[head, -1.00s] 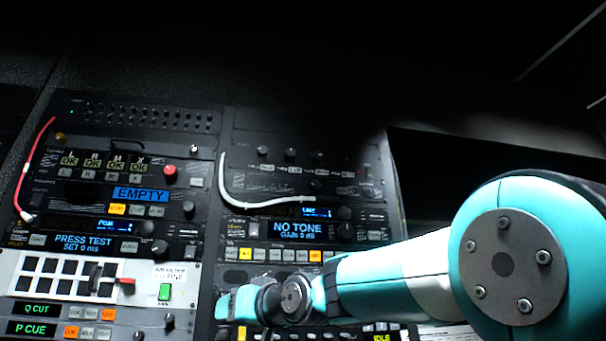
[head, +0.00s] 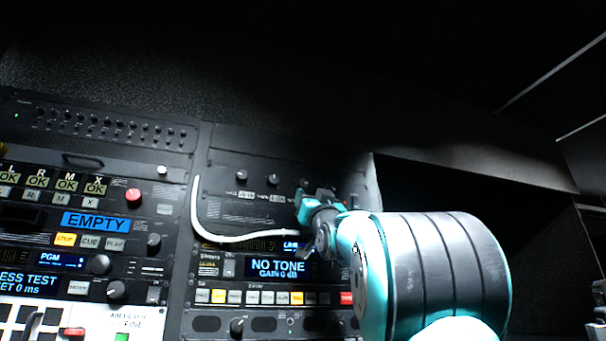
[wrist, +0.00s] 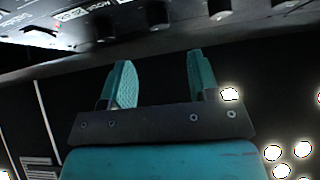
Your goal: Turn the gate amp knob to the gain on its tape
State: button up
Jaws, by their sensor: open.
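A display (head: 278,267) on the right rack reads NO TONE, GAIN 0 dB. Above it is a dark panel with a row of small black knobs, among them a left knob (head: 241,175) and a second knob (head: 272,180), with small tape labels (head: 247,195) below. Which knob is the gate amp's, and what its tape says, I cannot read. My gripper (head: 316,194) is in front of the right part of this row and hides some of it. In the wrist view my gripper (wrist: 160,78) is open and empty, with a black knob (wrist: 157,14) beyond the fingers, apart from them.
A white cable (head: 215,238) loops across the rack below the knob row. Lit buttons (head: 297,298) run below the gain display. Dark open space lies right of the rack.

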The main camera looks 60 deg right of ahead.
aim_at(303, 185)
jog(key=p+x, duration=0.6)
jog(key=x, duration=0.2)
jog(key=shift+w+d+r, duration=0.1)
jog(key=shift+w+r, duration=0.05)
jog(key=shift+r, duration=0.15)
jog(key=shift+c, duration=0.3)
jog(key=shift+f, duration=0.1)
jog(key=c, duration=0.9)
